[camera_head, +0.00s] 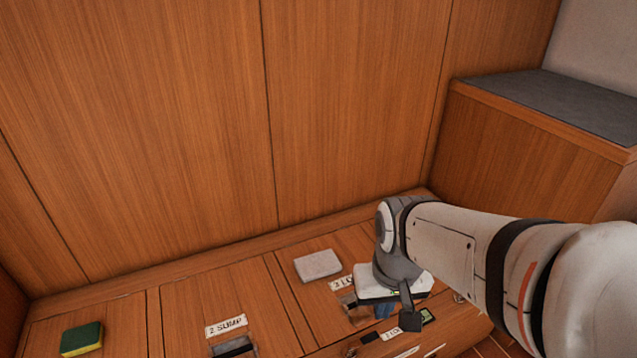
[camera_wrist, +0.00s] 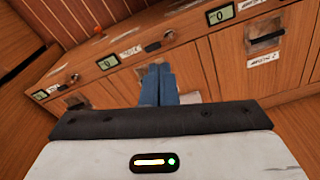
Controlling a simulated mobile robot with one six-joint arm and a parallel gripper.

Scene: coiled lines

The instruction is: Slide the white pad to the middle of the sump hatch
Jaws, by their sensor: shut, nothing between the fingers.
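The white pad (camera_head: 318,264), a pale flat block, lies on the wooden bench top near the back left of the hatch labelled 3. A narrow wood strip separates it from the sump hatch (camera_head: 200,296), which lies to its left and carries the label "2 SUMP" and a dark recessed handle. My gripper (camera_head: 383,311) is to the right of and nearer than the pad, apart from it and partly hidden by my wrist. In the wrist view my gripper's blue fingers (camera_wrist: 158,85) are together and empty. I cannot clearly identify the pad in that view.
A green and yellow sponge (camera_head: 82,339) lies on the far left hatch. A tall wood panel wall (camera_head: 180,130) rises behind the bench. A grey-topped wooden block (camera_head: 530,125) stands at the right. The wrist view shows small displays (camera_wrist: 221,11) and recessed handles (camera_wrist: 266,39).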

